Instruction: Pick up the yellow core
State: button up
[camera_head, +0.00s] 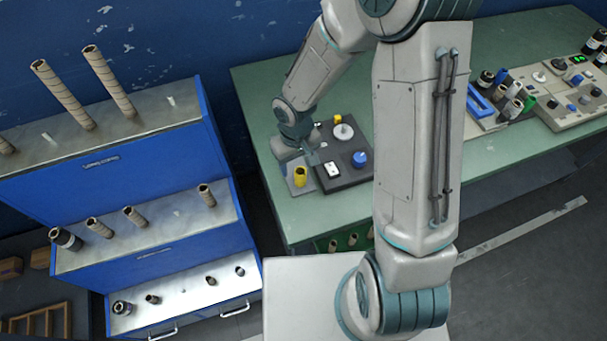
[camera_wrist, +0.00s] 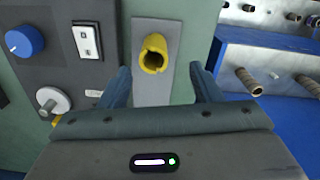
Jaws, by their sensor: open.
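The yellow core (camera_head: 300,177) stands upright on a small grey plate (camera_head: 292,187) at the left end of the green table. In the wrist view the yellow core (camera_wrist: 153,55) shows its hollow open end, with the plate (camera_wrist: 146,88) around it. My gripper (camera_wrist: 163,80) is open, its two dark fingers apart, and the core appears between and beyond the fingertips. No contact with the core shows. In the head view my gripper (camera_head: 302,157) is just above and beside the core, and its fingers are hard to make out.
A dark control panel (camera_head: 349,172) with a blue knob (camera_head: 359,158) and a white switch (camera_head: 332,169) is right beside the core. A blue stepped rack (camera_head: 150,240) with several brown cores stands to the left. Several bottles and coloured rolls sit at the table's right.

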aim_at(301, 173)
jog(key=shift+d+f+p, duration=0.1)
jog(key=shift+d+f, duration=0.05)
jog(key=shift+f, duration=0.8)
jog(key=shift+d+f+p, duration=0.1)
jog(key=shift+d+f, duration=0.1)
jog(key=shift+f, duration=0.8)
jog(key=shift+d+f+p, duration=0.1)
jog(key=shift+d+f, duration=0.05)
jog(key=shift+f, duration=0.8)
jog(key=c, duration=1)
